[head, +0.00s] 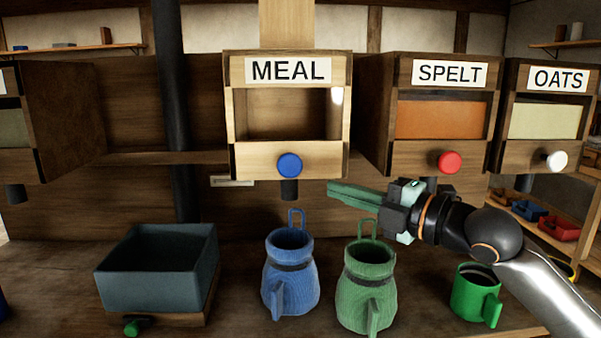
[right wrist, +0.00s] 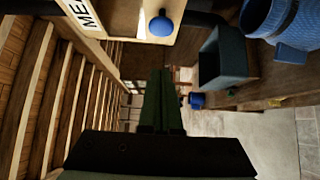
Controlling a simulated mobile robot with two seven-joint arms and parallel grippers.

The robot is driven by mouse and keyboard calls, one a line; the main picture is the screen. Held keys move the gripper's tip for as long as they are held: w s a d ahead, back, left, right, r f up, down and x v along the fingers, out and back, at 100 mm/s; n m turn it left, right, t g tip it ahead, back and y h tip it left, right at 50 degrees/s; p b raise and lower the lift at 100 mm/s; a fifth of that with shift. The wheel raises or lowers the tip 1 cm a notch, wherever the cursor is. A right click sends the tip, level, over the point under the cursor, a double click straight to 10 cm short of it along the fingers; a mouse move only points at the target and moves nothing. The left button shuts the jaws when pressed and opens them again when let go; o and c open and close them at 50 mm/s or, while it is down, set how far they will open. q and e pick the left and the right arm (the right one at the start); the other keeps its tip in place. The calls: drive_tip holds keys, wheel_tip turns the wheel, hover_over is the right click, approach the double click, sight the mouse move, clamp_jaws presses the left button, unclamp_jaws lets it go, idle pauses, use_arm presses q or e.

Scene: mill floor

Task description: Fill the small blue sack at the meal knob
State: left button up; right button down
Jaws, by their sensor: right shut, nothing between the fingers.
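The small blue sack (head: 290,285) stands upright and open on the bench, below the dark spout (head: 289,190) of the MEAL bin (head: 235,100). The blue meal knob (head: 289,166) is on the bin's front; it also shows in the right wrist view (right wrist: 161,26). The bin's window shows a brown interior with no clear fill. My right gripper (head: 330,190) is shut and empty, just right of and a little below the knob, apart from it. Its closed green fingers also show in the right wrist view (right wrist: 160,75). The sack shows there too (right wrist: 285,25). My left gripper is not in view.
A green sack (head: 366,290) stands right of the blue one, below my right gripper. A green mug (head: 475,295) is farther right. A grey-blue bin (head: 150,282) stands left. SPELT (head: 445,157) and OATS (head: 530,162) bins hang at right. A dark post (head: 175,110) rises left of MEAL.

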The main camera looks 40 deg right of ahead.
approach(284, 168)
drive_tip(key=a, duration=0.3)
drive_tip(key=w+p, duration=0.2)
drive_tip(key=w+d+p, duration=0.1)
drive_tip(key=w+p, duration=0.1)
drive_tip(key=shift+w+r, duration=0.2)
drive_tip(key=shift+w, duration=0.1)
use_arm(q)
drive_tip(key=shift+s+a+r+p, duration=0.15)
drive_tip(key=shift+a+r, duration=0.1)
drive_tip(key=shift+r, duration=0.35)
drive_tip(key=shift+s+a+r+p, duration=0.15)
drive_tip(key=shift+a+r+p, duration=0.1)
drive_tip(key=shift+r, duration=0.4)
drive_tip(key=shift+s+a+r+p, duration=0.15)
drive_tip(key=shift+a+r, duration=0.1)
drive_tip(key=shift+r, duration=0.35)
use_arm(e)
drive_tip(key=shift+w+d+f, duration=0.2)
drive_tip(key=shift+w+d, duration=0.1)
drive_tip(key=shift+w, duration=0.2)
